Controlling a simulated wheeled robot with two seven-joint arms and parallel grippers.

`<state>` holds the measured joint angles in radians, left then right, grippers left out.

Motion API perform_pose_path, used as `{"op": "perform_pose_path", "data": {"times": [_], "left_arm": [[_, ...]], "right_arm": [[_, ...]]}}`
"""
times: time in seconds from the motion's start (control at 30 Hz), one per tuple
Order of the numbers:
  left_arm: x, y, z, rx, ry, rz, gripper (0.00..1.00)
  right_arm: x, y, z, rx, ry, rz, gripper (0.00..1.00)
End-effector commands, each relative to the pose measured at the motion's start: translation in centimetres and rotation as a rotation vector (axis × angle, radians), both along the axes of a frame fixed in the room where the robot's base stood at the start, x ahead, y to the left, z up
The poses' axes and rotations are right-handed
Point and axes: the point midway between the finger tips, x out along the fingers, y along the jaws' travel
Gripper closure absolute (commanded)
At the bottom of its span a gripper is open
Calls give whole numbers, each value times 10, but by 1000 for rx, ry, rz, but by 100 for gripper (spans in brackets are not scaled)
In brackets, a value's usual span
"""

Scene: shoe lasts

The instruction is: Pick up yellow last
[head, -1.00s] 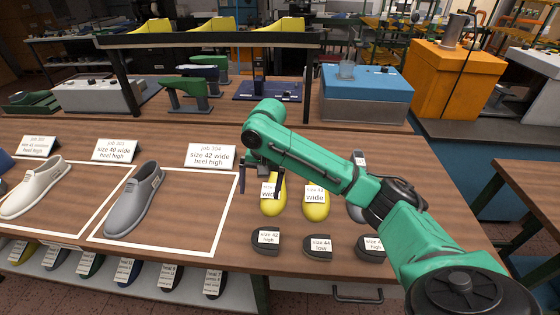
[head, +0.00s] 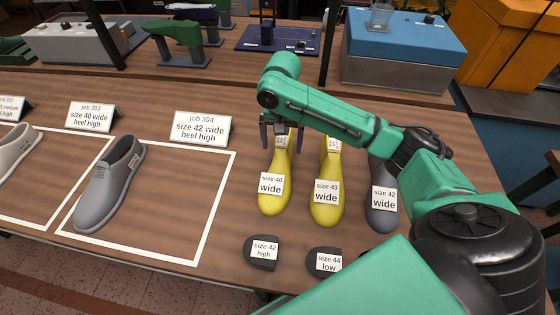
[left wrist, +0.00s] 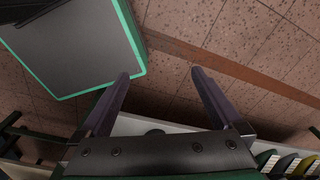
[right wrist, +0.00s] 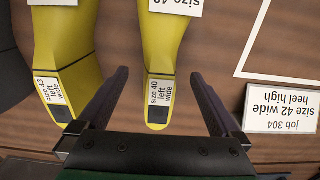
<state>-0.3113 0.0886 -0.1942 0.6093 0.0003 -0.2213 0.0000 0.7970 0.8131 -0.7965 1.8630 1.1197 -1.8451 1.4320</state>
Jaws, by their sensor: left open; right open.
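Two yellow lasts stand side by side on the table in the head view: the size 40 wide one (head: 274,205) on the left and the size 43 wide one (head: 325,212) to its right. My right gripper (head: 281,143) is open at the far end of the size 40 last. In the right wrist view the size 40 last (right wrist: 165,60) lies between the open fingers (right wrist: 160,95), not gripped, and the size 43 last (right wrist: 62,50) is outside the left-hand finger. My left gripper (left wrist: 160,85) is open and empty above the floor.
A dark grey size 42 wide last (head: 382,205) stands right of the yellow ones. Dark heel pieces (head: 262,254) (head: 325,263) lie in front. The job 304 sign (head: 202,128) stands behind.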

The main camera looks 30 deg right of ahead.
Motion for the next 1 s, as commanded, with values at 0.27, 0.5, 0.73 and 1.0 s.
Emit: {"op": "perform_pose_path", "data": {"times": [0.27, 0.5, 0.73, 1.0], "left_arm": [[19, -10, 16, -14, -33, -2, 0], [18, -12, 15, -17, -30, -4, 0], [15, -12, 15, -16, -25, -4, 0], [14, -10, 15, -14, -23, -4, 0]], "right_arm": [[0, -1, -44, 0, 3, 0, 0], [1, -1, -59, -1, -2, 1, 0], [1, -1, -59, 0, -2, 1, 65], [2, 0, -57, 0, -5, 0, 100]]}}
